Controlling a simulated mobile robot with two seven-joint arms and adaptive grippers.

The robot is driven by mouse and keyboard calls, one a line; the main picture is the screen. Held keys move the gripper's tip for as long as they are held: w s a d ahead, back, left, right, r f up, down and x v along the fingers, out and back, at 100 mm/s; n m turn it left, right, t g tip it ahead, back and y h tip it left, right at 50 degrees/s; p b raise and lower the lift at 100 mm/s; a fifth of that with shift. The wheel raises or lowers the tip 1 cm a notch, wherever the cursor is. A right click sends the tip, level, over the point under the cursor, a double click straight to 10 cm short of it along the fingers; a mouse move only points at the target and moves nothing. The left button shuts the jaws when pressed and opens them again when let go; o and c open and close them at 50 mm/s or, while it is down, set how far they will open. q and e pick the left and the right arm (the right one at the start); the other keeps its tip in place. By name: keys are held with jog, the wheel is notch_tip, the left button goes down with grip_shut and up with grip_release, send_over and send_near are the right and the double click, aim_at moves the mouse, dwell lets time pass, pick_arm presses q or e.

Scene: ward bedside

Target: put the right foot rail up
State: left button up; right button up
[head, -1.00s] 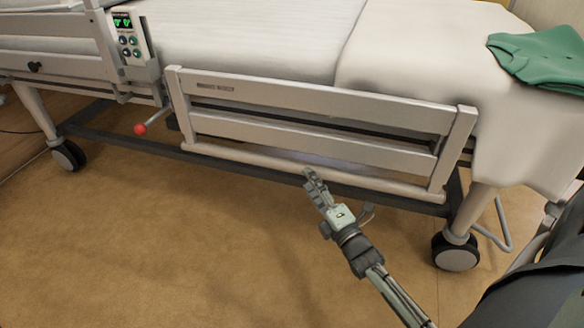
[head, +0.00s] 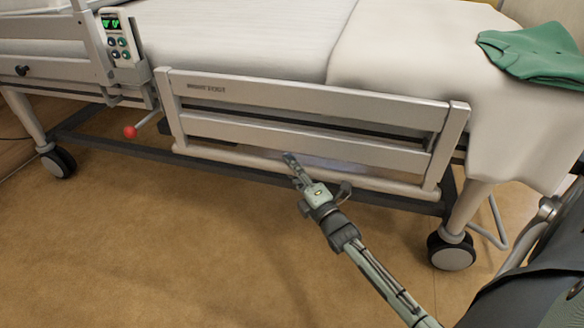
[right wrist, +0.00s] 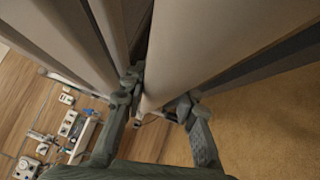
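The right foot rail (head: 310,140) is a pale panel with horizontal bars on the near side of the bed. It hangs low, with its top bar at about mattress level. My right gripper (head: 291,162) is at the rail's lowest bar (head: 250,161), near the middle of its length. In the right wrist view, the two fingers of the gripper (right wrist: 159,98) are spread with a pale bar (right wrist: 178,60) between them. I cannot tell whether either finger touches it. My left gripper is not in view.
A red knob (head: 130,131) on a lever sits left of the rail. A control panel (head: 119,38) is on the upper rail beside it. A green folded cloth (head: 540,55) lies on the bed. A castor wheel (head: 451,250) stands at right. The floor in front is clear.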

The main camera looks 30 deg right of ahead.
grip_shut()
